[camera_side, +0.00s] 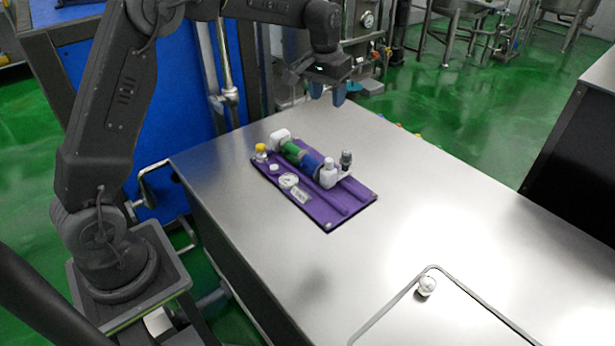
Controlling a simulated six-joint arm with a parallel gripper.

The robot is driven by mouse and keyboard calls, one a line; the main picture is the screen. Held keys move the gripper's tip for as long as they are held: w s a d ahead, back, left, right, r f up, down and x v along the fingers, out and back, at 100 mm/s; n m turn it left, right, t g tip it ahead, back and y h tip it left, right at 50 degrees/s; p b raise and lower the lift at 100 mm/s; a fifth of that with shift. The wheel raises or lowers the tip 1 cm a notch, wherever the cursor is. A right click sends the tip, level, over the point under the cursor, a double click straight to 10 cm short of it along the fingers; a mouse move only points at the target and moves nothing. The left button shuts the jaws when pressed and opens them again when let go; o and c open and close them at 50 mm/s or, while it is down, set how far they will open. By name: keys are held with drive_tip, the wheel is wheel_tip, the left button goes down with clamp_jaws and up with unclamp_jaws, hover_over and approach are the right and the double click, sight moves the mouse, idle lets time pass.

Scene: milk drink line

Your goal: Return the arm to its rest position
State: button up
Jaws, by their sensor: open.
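My gripper (338,94) is at the upper middle of the side view, at the end of my dark arm, pointing down above the far edge of the steel table. Its two bluish-grey fingers are apart, with nothing visible between them. It is behind and above a purple board (330,215) that lies on the table and is clear of it. The board carries a horizontal assembly with a green and blue cylinder (302,155) and white end blocks.
The board also holds a yellow-capped part (261,150), a round gauge (289,181) and a dark-topped fitting (346,158). The steel table (440,215) between is bare. A dark cabinet (575,150) stands right.

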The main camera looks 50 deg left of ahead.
drive_tip(key=s+d+r+m+t, duration=0.1)
drive_tip(key=s+d+r, duration=0.2)
drive_tip(key=s+r, duration=0.35)
drive_tip(key=s+d+r+t, duration=0.1)
drive_tip(key=s+d+r, duration=0.2)
drive_tip(key=s, duration=0.6)
drive_tip(key=s+d+f+m+t, duration=0.1)
drive_tip(key=s+f, duration=0.1)
drive_tip(key=s, duration=0.6)
drive_tip(key=s+d+f+t, duration=0.1)
drive_tip(key=s+d+f, duration=0.1)
drive_tip(key=s, duration=0.6)
drive_tip(key=shift+s+m, duration=0.2)
drive_tip(key=shift+m, duration=0.2)
drive_tip(key=shift+o, duration=0.2)
drive_tip(key=shift+d, duration=0.1)
